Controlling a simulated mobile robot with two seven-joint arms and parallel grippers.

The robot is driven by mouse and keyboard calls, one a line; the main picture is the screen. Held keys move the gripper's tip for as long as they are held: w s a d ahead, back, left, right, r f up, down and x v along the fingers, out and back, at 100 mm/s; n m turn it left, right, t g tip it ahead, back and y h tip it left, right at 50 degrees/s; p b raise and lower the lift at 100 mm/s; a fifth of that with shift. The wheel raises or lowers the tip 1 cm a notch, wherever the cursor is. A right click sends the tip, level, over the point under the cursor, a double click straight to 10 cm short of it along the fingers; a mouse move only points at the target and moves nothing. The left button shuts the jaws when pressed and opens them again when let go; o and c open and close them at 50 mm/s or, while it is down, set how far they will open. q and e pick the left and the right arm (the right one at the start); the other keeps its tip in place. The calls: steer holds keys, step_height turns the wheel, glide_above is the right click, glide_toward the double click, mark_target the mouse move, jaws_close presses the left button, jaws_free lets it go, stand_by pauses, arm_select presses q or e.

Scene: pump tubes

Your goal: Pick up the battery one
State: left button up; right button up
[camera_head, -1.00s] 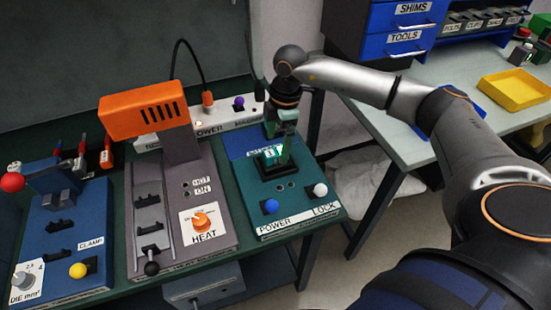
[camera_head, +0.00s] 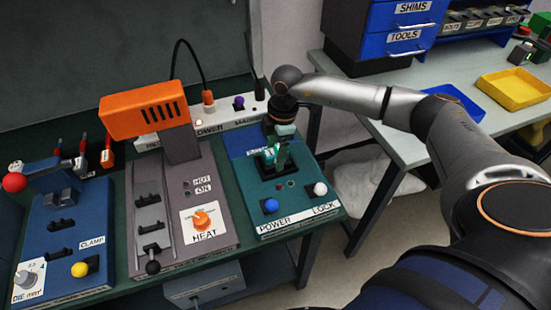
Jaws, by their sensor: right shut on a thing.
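The battery (camera_head: 268,156) is a small teal-green block with a pale label, low at the dark socket area of the teal POWER/LOCK station (camera_head: 283,211). My right gripper (camera_head: 277,158) points down over this station from the far side and is shut on the battery. The fingers partly hide the block, and I cannot tell whether it still touches the socket. My left gripper is not in view.
A blue knob (camera_head: 270,206) and a white knob (camera_head: 320,189) stand at the station's front. The orange-headed heater (camera_head: 146,107) is close on the left, with the clamp station (camera_head: 65,240) beyond. A yellow tray (camera_head: 514,89) lies on the right bench.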

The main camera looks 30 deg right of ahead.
jaws_close()
steer(key=shift+r, duration=0.15)
